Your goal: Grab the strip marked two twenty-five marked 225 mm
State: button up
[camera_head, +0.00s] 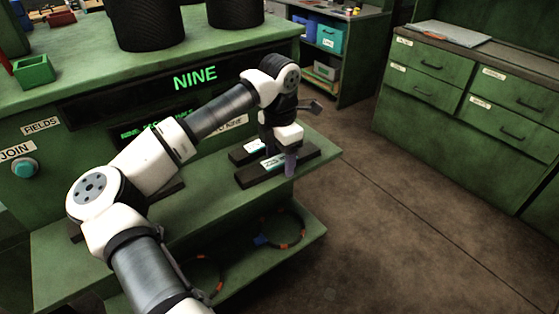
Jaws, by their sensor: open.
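Dark strips with pale labels lie on the green ledge at the front of the bench. The nearer strip (252,178) lies at the ledge's right end, with another strip (238,156) just behind it. A third dark piece shows partly behind my arm further left. The label writing is too small to read, so I cannot tell which strip is marked 225 mm. My gripper (290,165) points down over the nearer strip, toward its right part. It is open, with nothing seen between its fingers. Whether the fingers touch the strip is unclear.
The green bench panel stands behind the strips, with a lit display (195,78) reading NINE. Black cylinders (145,25) and a green bin (34,70) stand on top. Ring-shaped cables (283,246) lie on the lower shelf. Floor right of the ledge is clear up to a drawer cabinet (430,105).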

jog(key=c, duration=1.1)
